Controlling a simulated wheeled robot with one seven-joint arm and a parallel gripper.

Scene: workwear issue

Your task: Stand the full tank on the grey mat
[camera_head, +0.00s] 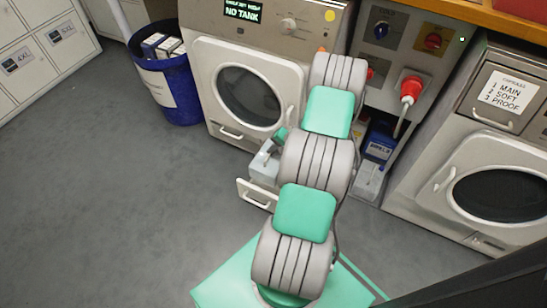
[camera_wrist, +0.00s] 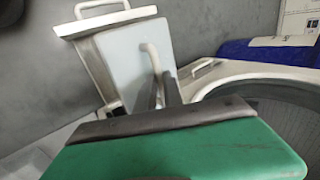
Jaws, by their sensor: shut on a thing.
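A pale grey tank (camera_head: 262,170) with a white loop handle is at the open drawer (camera_head: 256,195) low on the left washing machine. In the wrist view the tank (camera_wrist: 128,62) sits within or just over the drawer (camera_wrist: 92,30); I cannot tell whether it is lifted. My gripper (camera_head: 270,147) is above the tank, and its dark fingers (camera_wrist: 166,92) are shut on the tank's handle (camera_wrist: 152,58). My arm hides part of this in the head view. How full the tank is cannot be seen. I cannot make out a grey mat.
The left machine's display (camera_head: 243,11) reads "NO TANK". A blue bin (camera_head: 172,92) with boxes stands left of it. A blue container (camera_head: 381,140) is in the niche right of my arm, beside another machine (camera_head: 500,185). The grey floor (camera_head: 120,210) at left is clear.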

